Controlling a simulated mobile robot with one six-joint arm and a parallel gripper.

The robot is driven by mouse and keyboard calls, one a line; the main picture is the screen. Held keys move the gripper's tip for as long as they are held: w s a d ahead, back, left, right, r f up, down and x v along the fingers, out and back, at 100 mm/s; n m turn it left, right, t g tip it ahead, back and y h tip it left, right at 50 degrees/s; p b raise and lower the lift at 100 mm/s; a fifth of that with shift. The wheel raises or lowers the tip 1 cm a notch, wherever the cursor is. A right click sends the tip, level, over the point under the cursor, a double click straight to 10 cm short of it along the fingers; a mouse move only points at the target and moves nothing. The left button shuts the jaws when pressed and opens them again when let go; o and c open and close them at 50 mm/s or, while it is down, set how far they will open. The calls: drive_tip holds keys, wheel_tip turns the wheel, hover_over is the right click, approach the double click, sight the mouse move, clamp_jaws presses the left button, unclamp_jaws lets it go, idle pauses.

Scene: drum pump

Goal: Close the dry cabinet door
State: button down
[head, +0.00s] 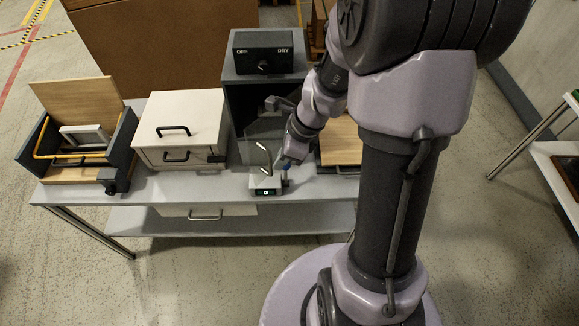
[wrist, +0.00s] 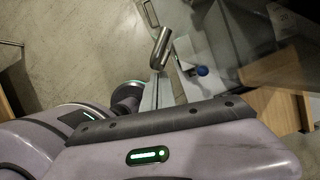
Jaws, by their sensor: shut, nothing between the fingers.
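The dry cabinet (head: 238,100) is a dark box at the back of the table, with a knob panel marked OFF and DRY (head: 263,52) on top. Its see-through door (head: 262,132) stands out from the front, so it looks open; how far is hard to tell. A bent metal handle (head: 264,156) is on the door. In the wrist view the handle (wrist: 161,48) shows as a shiny bar, with the clear pane (wrist: 225,25) to its right. My gripper (head: 284,160) is shut and empty, just right of the handle; I cannot tell whether it touches the door.
A white drawer box (head: 182,130) is left of the cabinet, and an open wooden-lidded box (head: 78,102) is farther left. A wooden panel (head: 340,142) lies right.

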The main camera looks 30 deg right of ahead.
drive_tip(key=w+a+m, duration=0.1)
drive_tip(key=w+a+m+p, duration=0.1)
drive_tip(key=w, duration=0.1)
drive_tip(key=w+a+m+t+h+p, duration=0.1)
drive_tip(key=w, duration=0.1)
drive_tip(key=shift+w+a+r+m, duration=0.1)
drive_tip(key=shift+w+r+m, duration=0.1)
drive_tip(key=shift+m, duration=0.1)
drive_tip(key=w+a+m+h+p, duration=0.1)
drive_tip(key=w+m+p, duration=0.3)
drive_tip(key=w+p, duration=0.5)
drive_tip(key=shift+w+f+m+t+h, duration=0.15)
drive_tip(key=shift+w+m+t+h, duration=0.15)
drive_tip(key=shift+w, duration=0.15)
drive_tip(key=shift+d, duration=0.1)
